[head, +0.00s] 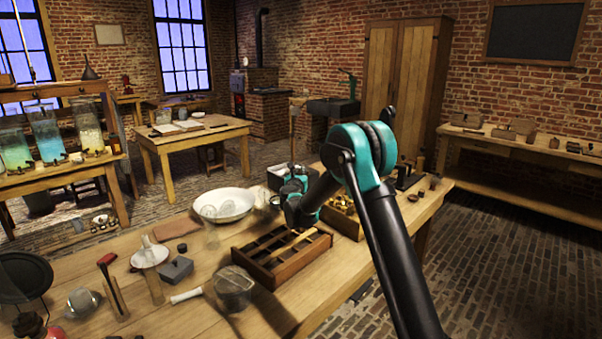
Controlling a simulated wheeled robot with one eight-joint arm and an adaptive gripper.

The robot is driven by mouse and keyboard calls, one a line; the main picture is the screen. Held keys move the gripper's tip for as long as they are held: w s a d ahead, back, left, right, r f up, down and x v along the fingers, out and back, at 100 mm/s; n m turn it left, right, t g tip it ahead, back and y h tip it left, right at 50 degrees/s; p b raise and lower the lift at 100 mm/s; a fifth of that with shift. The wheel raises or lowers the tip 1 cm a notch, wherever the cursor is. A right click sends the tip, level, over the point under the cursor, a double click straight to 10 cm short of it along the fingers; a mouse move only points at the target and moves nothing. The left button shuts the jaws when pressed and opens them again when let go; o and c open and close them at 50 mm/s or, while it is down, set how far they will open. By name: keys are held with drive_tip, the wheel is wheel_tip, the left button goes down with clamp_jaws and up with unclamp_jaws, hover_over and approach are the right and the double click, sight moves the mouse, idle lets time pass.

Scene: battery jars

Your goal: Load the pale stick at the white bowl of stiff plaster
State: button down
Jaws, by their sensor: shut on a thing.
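The white bowl (225,203) stands on the workbench, left of my gripper. It is wide and shallow, and pale contents and a clear glass object in front partly cover its inside. My gripper (279,203) is at the bowl's right side, low over the bench and behind the compartment tray. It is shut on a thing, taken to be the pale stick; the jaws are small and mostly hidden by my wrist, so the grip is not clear. A pale wooden strip (289,246) lies diagonally across the dark wooden compartment tray (309,258), just below my wrist.
A grey block (176,269), a white-topped stand (150,257) and a dark round pan (23,277) are further left. A wooden box (345,222) of small brass parts sits to the right.

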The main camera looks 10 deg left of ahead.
drive_tip(key=shift+f, duration=0.5)
idle(1.2)
wheel_tip(320, 180, up, 7)
idle(1.0)
drive_tip(key=shift+s, duration=0.1)
idle(0.4)
